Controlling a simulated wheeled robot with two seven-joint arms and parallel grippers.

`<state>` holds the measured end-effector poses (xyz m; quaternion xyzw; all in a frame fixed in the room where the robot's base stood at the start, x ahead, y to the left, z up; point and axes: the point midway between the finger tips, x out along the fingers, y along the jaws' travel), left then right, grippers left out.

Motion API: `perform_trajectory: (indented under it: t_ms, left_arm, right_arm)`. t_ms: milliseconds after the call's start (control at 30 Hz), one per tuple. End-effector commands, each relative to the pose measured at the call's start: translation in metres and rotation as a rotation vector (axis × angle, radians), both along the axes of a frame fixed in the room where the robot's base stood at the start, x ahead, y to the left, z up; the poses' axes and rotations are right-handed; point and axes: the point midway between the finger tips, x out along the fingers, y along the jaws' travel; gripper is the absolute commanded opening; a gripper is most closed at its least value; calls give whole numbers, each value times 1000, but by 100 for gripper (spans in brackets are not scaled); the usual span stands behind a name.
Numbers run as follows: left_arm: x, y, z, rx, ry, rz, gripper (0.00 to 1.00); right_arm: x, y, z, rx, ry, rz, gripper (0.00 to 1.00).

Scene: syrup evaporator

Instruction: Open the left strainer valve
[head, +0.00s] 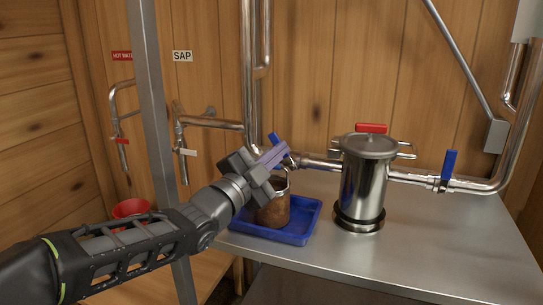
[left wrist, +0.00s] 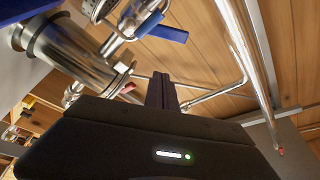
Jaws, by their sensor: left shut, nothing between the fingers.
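The left strainer valve has a blue lever handle (head: 274,139), partly hidden behind my fingers in the head view. It sits on the pipe left of the steel strainer canister (head: 366,185). The handle looks tilted, but its exact angle to the pipe is hard to tell. My left gripper (head: 273,156) is shut and empty, its fingertips right at the handle in the head view; I cannot tell whether they touch. In the left wrist view, the shut fingers (left wrist: 161,92) show below a blue handle (left wrist: 166,33), with a visible gap. My right gripper is out of view.
A second blue handle (head: 449,164) stands upright on the pipe right of the canister. A brown cup (head: 273,208) stands in a blue tray (head: 311,222) under my gripper. A grey post (head: 154,120) rises at left. The steel table's (head: 440,255) front right is clear.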

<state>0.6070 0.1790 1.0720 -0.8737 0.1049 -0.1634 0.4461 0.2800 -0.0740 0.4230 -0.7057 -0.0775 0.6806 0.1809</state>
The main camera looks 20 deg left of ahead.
Motion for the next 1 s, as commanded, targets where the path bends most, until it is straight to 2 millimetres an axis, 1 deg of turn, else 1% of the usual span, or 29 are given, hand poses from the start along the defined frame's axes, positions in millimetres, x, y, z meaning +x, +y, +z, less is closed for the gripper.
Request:
perform_trajectory:
  t_ms: [33,333,367,433,600,700,1000]
  left_arm:
    - [10,-4,2,0,2,-1,0]
    - [65,-24,14,-1,0,-2,0]
    - [64,-15,8,1,3,4,0]
    - [64,-5,2,1,2,5,0]
    - [64,8,-8,0,1,2,0]
    - [64,11,-10,-1,1,2,0]
    - [64,11,-11,-1,0,1,0]
  right_arm:
    - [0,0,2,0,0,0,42]
    - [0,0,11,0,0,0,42]
    - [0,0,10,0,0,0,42]
    - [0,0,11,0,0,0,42]
    - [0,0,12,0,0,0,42]
    - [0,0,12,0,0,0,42]
    - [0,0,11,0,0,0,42]
